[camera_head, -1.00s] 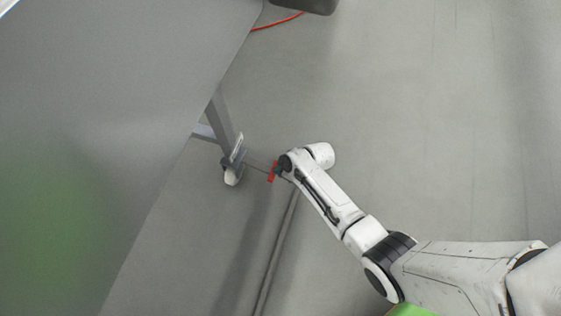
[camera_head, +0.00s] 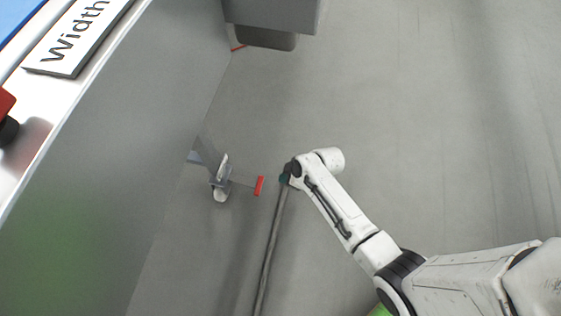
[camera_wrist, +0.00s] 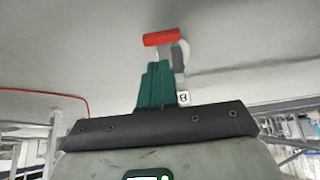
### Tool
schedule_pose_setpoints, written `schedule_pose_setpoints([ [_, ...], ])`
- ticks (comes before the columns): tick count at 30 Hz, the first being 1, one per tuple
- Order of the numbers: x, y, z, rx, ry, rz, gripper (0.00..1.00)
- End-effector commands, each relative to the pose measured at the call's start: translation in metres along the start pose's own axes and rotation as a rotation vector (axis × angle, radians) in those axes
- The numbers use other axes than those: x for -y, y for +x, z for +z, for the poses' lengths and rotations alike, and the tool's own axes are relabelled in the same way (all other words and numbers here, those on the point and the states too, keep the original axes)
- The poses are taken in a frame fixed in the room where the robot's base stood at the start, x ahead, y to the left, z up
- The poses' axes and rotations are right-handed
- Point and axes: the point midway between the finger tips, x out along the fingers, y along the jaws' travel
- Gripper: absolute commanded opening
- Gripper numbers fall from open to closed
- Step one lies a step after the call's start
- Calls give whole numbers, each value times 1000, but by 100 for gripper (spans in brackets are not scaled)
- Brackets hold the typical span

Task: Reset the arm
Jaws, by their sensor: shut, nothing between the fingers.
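My white arm reaches from the lower right over the grey floor in the head view. My gripper (camera_head: 284,178) is at its far end, small and partly hidden by the wrist. In the wrist view its two green fingers (camera_wrist: 157,68) are together, with nothing between them. Just beyond the fingertips in that view are a red bar (camera_wrist: 163,37) and a pale caster.
A grey-sided table or cabinet (camera_head: 170,110) fills the left, with a leg and caster (camera_head: 220,185) near my gripper. A red piece (camera_head: 259,186) shows beside the caster. A sign reading "Width" (camera_head: 80,35) lies on top. Floor to the right is clear.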

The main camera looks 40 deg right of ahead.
Motion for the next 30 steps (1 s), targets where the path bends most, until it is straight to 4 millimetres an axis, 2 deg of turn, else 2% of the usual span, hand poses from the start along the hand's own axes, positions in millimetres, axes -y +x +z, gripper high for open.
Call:
schedule_pose_setpoints([
  [17,0,0,0,0,0,1,0],
  [20,3,-6,-1,10,11,-4,0],
  [23,15,-24,-1,50,55,-17,0],
  [26,30,-58,1,123,136,-20,0],
  [30,49,-114,10,241,279,18,0],
])
